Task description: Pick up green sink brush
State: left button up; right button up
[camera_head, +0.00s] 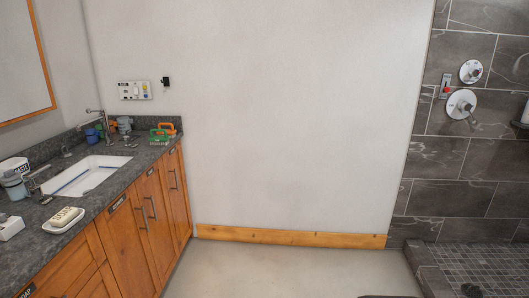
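A green brush (158,138) with a raised handle sits on the dark stone counter (130,160), near its far right corner. It is small in the head view, and its bristles are hard to make out. A similar orange brush (167,127) stands just behind it and close to it. Neither of my grippers shows in the head view. Nothing is seen touching the green brush.
A sink (88,175) with a faucet (100,122) is set in the counter. A blue cup (92,134) stands behind it, and a soap dish (64,220) is nearer. Wooden cabinets (150,210) are below. The floor (290,270) to the right is clear.

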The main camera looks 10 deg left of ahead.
aim_at(154, 140)
jog(key=i+u, duration=0.15)
jog(key=i, duration=0.35)
jog(key=i+l+u, duration=0.1)
jog(key=i, duration=0.45)
jog(key=i+l+u, duration=0.15)
jog(key=i, duration=0.35)
